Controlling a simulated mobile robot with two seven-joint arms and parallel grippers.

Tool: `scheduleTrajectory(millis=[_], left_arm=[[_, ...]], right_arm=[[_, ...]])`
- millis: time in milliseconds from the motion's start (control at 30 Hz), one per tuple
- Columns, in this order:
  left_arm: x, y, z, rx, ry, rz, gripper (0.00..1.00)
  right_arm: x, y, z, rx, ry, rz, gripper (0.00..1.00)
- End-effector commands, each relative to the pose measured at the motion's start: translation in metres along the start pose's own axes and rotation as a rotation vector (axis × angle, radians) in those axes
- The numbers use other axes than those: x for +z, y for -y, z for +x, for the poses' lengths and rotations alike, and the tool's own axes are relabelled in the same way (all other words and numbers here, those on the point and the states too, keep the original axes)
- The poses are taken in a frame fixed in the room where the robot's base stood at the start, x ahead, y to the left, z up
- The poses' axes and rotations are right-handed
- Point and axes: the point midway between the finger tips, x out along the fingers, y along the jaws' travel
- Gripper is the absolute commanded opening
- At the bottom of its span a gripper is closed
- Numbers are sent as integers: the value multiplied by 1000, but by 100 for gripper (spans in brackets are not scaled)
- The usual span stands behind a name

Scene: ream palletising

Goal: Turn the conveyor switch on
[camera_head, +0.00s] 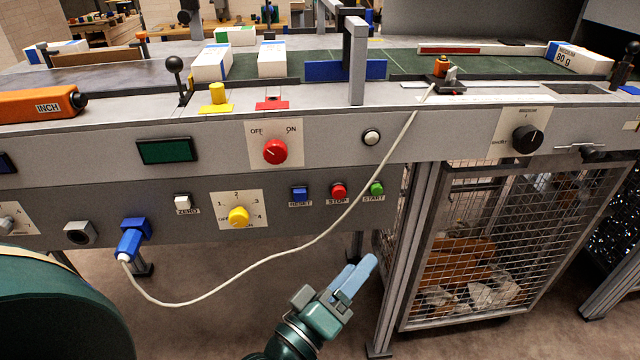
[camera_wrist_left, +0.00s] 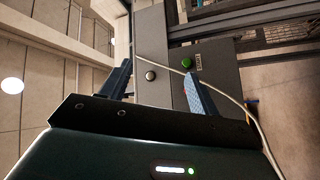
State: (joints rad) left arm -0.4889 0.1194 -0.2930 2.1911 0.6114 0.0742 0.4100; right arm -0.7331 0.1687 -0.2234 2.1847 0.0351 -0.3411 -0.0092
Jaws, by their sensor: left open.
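A red rotary knob (camera_head: 275,151) sits on a white plate marked OFF and ON, on the upper grey panel of the conveyor. Its pale mark seems to lean toward the OFF side, but it is small. My left gripper (camera_head: 358,272) is open and empty, below and to the right of the knob, in front of the lower panel and apart from it. In the left wrist view, the two fingers (camera_wrist_left: 158,68) stand apart, with a white round button (camera_wrist_left: 150,76) and a green button (camera_wrist_left: 187,63) behind them. The red knob is not clearly seen there. My right gripper is not in view.
A yellow rotary knob (camera_head: 239,216), a blue RESET (camera_head: 300,194), red STOP (camera_head: 338,191) and green START button (camera_head: 376,189) are on the lower panel. A white cable (camera_head: 310,240) hangs across it from the blue plug (camera_head: 131,240). A wire cage (camera_head: 480,250) stands right.

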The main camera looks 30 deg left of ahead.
Motion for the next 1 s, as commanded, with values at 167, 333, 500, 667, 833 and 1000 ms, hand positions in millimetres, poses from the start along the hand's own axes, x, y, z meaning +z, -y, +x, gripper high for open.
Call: scheduleTrajectory(millis=[167,333,500,667,833,1000], left_arm=[[-69,-17,2,334,-363,-770,61],[-111,-1,-14,557,-559,-1373,61],[-123,14,-22,646,-641,-1677,61],[-132,14,-16,659,-655,-1731,61],[-153,15,4,660,-654,-1723,61],[-180,18,30,658,-654,-1721,61]], right_arm=[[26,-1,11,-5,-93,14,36],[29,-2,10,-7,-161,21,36],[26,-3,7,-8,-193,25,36],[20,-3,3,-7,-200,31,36],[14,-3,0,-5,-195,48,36],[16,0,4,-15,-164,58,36]])
